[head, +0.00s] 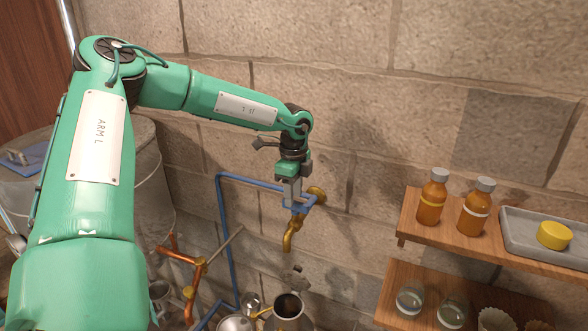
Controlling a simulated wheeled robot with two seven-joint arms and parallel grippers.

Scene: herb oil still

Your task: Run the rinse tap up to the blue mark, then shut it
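The rinse tap (293,232) is brass, with its spout bent down from a round brass wall fitting (316,194). A blue handle (305,203) sits at its top. My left gripper (292,203) points down at this handle, its grey fingers overlapping or touching it. Whether they are closed on it cannot be told at this size. A grey metal jug (288,305) with a dark open mouth stands below the spout. I see no blue mark on it, and its inside is too dark to read a level. No water stream is clear. My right gripper is out of view.
A blue pipe (226,240) and copper pipework (190,280) run left of the tap. A large metal vessel (150,180) stands behind my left arm. Wooden shelves (410,222) at right hold amber bottles (432,197), a grey tray (515,238) and glass jars (410,298).

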